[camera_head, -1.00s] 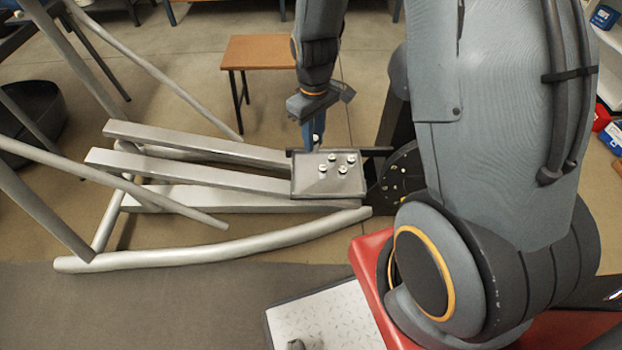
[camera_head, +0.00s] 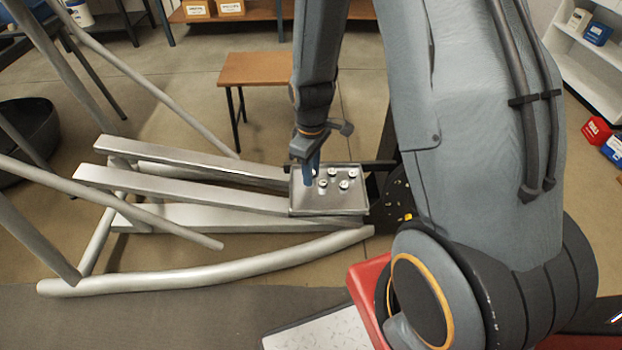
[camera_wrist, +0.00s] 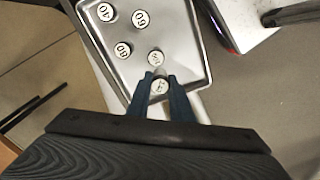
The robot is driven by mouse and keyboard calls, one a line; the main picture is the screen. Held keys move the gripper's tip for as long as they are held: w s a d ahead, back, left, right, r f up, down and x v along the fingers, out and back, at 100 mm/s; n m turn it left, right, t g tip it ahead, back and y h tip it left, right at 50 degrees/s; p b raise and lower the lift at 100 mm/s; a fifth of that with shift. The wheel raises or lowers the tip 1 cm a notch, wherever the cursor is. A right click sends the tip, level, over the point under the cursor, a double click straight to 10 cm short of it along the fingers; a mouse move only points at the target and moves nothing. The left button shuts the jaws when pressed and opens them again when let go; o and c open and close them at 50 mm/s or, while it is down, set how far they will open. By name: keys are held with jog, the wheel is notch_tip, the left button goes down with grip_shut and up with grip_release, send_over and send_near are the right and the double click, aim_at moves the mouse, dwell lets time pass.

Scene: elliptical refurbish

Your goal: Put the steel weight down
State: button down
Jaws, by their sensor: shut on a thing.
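My gripper (camera_head: 311,180) points down over the left part of a grey metal tray (camera_head: 301,206), its blue fingers shut. In the wrist view my gripper (camera_wrist: 160,86) has a small round steel weight (camera_wrist: 160,87) with a pale numbered top between its fingertips. The fingers mostly hide this weight in the head view. I cannot tell whether it touches the tray. Several similar weights stand upright in the tray, one (camera_wrist: 155,58) close beside the held one and others (camera_wrist: 141,18) farther off. The tray floor (camera_wrist: 180,35) shows bare at the right in the wrist view.
The tray sits at the right end of silver rails (camera_head: 200,187) on an elliptical frame with a curved tube (camera_head: 220,268). A brown-topped stool (camera_head: 257,69) stands behind. A red box (camera_head: 597,130) and white shelves (camera_head: 580,75) are at the right.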

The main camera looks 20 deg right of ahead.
jog(key=shift+f, duration=1.2)
jog(key=shift+f, duration=0.1)
jog(key=c, duration=1.6)
grip_release()
notch_tip(320, 180, up, 12)
jog(key=shift+s+r+p, duration=0.1)
jog(key=shift+r+p, duration=0.1)
jog(key=shift+p, duration=0.5)
jog(key=s+a+r+m, duration=0.1)
jog(key=s+r+m, duration=0.1)
jog(key=s+r, duration=0.3)
jog(key=s+a+r+m, duration=0.1)
jog(key=s+r+m, duration=0.2)
jog(key=s+r, duration=0.2)
jog(key=s+a+r+m, duration=0.1)
jog(key=s+r+m, duration=0.1)
jog(key=s+r, duration=0.3)
jog(key=shift+s+a+m, duration=0.1)
jog(key=shift+s+m, duration=0.3)
jog(key=shift+s, duration=0.25)
